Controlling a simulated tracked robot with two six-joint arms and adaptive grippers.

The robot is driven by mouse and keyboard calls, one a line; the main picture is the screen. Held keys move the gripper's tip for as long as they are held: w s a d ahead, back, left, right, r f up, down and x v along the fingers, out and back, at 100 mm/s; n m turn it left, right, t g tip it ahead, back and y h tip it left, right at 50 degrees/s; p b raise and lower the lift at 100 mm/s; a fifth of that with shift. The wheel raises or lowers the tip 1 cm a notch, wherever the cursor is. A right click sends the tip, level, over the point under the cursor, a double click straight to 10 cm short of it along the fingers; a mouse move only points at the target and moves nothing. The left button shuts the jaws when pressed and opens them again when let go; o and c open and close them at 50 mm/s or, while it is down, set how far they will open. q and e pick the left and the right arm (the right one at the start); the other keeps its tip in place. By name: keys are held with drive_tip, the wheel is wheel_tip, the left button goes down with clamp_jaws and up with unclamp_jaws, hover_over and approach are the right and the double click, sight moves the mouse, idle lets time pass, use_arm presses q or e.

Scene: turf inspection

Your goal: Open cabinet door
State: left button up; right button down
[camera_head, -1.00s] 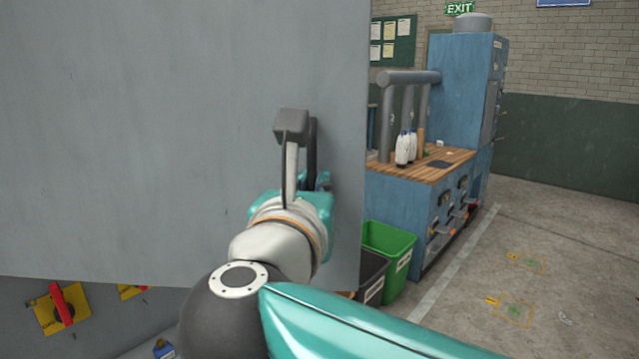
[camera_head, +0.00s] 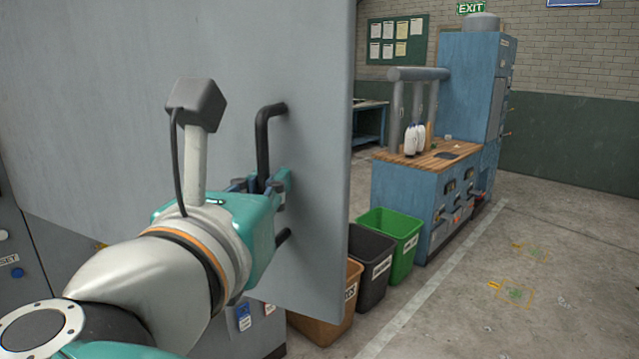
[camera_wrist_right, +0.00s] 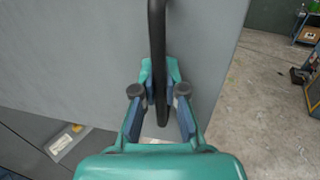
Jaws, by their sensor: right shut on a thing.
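The grey cabinet door (camera_head: 320,150) fills the left and middle of the head view and stands ajar, with cabinet panels showing below and behind it. Its black bar handle (camera_head: 263,135) is upright near the door's right edge. My right gripper (camera_head: 265,187) is shut around the handle; its teal body hides part of the lower bar. In the right wrist view the handle (camera_wrist_right: 157,50) runs down between the two fingers (camera_wrist_right: 158,100), with the door (camera_wrist_right: 80,55) behind. My left gripper is not in view.
Brown (camera_head: 328,305), black (camera_head: 372,268) and green (camera_head: 392,235) bins stand just beyond the door's right edge. A blue workbench (camera_head: 405,195) with white bottles (camera_head: 413,138) stands behind them. The floor (camera_head: 520,260) at the right is clear.

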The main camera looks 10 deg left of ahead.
drive_tip(key=shift+s+r, duration=0.15)
drive_tip(key=c, duration=1.2)
unclamp_jaws()
drive_tip(key=shift+s, duration=0.15)
